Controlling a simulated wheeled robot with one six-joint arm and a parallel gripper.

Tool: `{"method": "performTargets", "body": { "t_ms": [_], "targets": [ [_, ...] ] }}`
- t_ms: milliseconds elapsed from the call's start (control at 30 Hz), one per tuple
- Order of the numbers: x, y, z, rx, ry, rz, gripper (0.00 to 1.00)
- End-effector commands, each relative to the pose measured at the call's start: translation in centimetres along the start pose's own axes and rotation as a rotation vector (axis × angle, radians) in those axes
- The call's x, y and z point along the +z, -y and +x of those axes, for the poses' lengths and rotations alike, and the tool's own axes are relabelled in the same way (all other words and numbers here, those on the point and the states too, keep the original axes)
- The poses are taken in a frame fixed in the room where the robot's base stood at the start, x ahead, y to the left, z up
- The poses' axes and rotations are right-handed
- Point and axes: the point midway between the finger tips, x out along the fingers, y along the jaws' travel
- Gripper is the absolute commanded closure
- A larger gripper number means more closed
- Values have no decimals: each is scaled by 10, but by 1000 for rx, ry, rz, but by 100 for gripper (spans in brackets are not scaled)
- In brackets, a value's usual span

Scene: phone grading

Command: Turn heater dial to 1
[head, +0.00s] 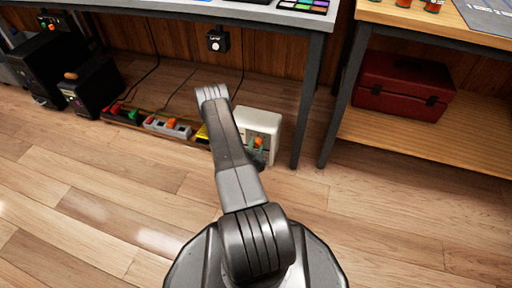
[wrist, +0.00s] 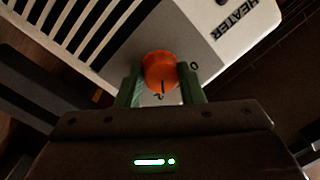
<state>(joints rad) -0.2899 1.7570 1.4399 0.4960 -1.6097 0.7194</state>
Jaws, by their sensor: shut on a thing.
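The heater (head: 262,122) is a small white box standing on the floor under the desk. It fills the top of the wrist view (wrist: 213,18), with dark slots, a grey panel and the word HEATER. Its round orange dial (wrist: 160,70) sits on the grey panel between the two green fingers of my gripper (wrist: 161,78), which is shut on it. A dark pointer line on the dial faces the bottom of the wrist view, near a partly hidden digit that I cannot read surely. A 0 shows right of the dial. In the head view my arm covers part of the heater.
Power strips (head: 167,127) with coloured plugs lie left of the heater, and black boxes (head: 92,88) stand further left. Desk legs (head: 308,100) rise right of the heater. A red toolbox (head: 403,86) sits on a low wooden shelf. The floor in front is clear.

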Motion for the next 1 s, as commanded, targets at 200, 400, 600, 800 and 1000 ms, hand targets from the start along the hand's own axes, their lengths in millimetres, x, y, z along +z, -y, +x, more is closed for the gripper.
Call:
{"method": "performTargets", "body": {
  "t_ms": [200, 400, 600, 800, 1000],
  "targets": [
    [-1, 1, 1, 11, 12, -157, 88],
    [-1, 2, 1, 24, 24, -329, 88],
    [-1, 2, 0, 37, 37, -484, 88],
    [-1, 2, 0, 45, 46, -598, 88],
    [-1, 2, 1, 50, 51, -665, 88]
  ]
}}
